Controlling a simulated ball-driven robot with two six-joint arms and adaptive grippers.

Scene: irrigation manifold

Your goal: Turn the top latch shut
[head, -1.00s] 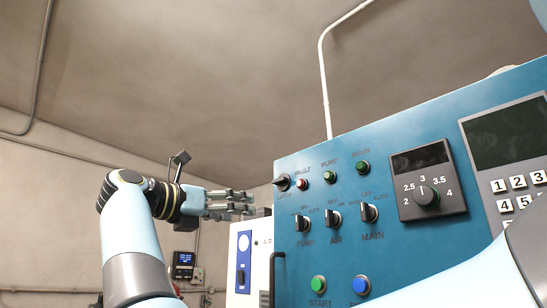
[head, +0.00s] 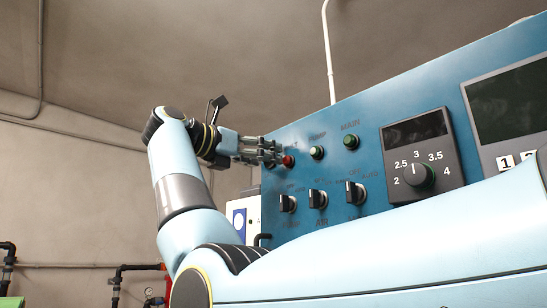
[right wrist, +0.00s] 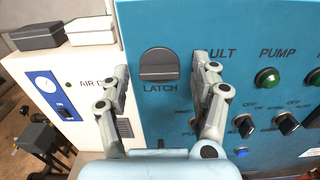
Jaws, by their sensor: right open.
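The latch (right wrist: 158,66) is a dark grey round knob with a crosswise grip bar, at the panel's upper left corner above the word LATCH. Its bar lies about level in the right wrist view. My right gripper (head: 274,153) is open in front of the panel's left edge. In the right wrist view its fingers stand on either side of the latch, with a gap to it visible on both sides. I cannot tell whether the tips touch the panel. In the head view the gripper hides the latch. My left gripper is not in view.
The blue panel (head: 360,95) also bears a red fault lamp (head: 288,161), green lamps (head: 351,142), several black selector switches (head: 356,193) and a dial (head: 418,174). A white air cabinet (right wrist: 60,95) stands left of the panel. My right arm crosses the foreground.

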